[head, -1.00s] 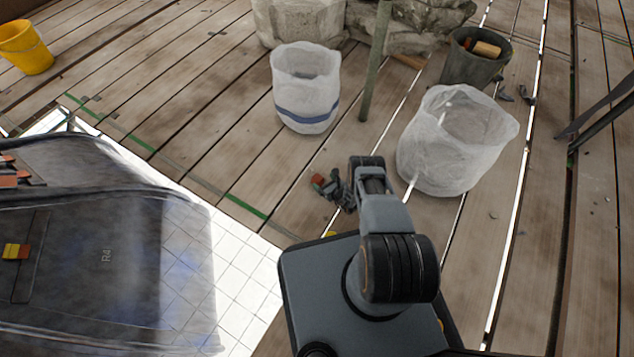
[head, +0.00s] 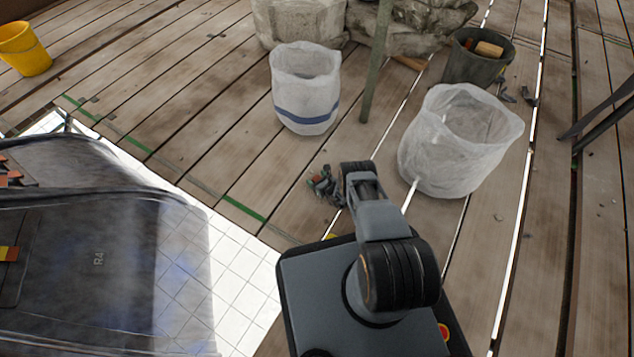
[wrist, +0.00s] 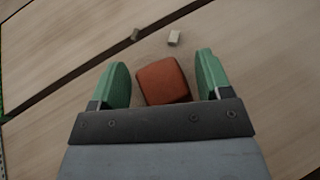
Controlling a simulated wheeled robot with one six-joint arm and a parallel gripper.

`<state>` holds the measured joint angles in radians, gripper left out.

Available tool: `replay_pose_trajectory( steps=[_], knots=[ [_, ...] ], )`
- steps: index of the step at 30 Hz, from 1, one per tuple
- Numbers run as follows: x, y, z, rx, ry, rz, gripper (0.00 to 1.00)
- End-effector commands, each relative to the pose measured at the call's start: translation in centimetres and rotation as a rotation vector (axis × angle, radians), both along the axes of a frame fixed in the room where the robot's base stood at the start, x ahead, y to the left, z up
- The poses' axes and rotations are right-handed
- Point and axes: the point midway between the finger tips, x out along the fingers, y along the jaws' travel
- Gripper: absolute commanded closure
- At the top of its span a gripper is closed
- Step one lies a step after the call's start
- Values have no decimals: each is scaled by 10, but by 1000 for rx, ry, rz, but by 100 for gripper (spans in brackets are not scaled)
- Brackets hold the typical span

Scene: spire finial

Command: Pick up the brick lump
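The brick lump (wrist: 163,82) is a red-orange block with rounded edges. In the wrist view it lies on the planks between the two green fingers of my gripper (wrist: 164,78). The fingers are open, one on each side of it, with a narrow gap showing at each side. In the head view my gripper (head: 326,186) is low over the planks, left of the clear bag, and mostly hides the lump; only a little red shows there.
A white bag with a blue band (head: 306,112) stands behind my gripper, and a translucent bag (head: 460,142) stands to its right. A green pole (head: 376,65) rises between them. Two small pale chips (wrist: 174,38) lie just beyond the lump. Planks to the left are mostly clear.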

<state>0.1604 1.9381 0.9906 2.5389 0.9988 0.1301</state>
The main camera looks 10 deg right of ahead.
Motion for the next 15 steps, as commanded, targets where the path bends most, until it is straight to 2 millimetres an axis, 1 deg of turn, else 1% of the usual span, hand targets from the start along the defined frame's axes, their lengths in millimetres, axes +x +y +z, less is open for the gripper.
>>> replay_pose_trajectory(
  steps=[1, 2, 15],
  knots=[
    [0, 0, 0, 0, 0, 0, 34],
    [0, 0, 0, 0, 0, 0, 36],
    [0, 0, 0, 0, -1, 0, 78]
  ],
)
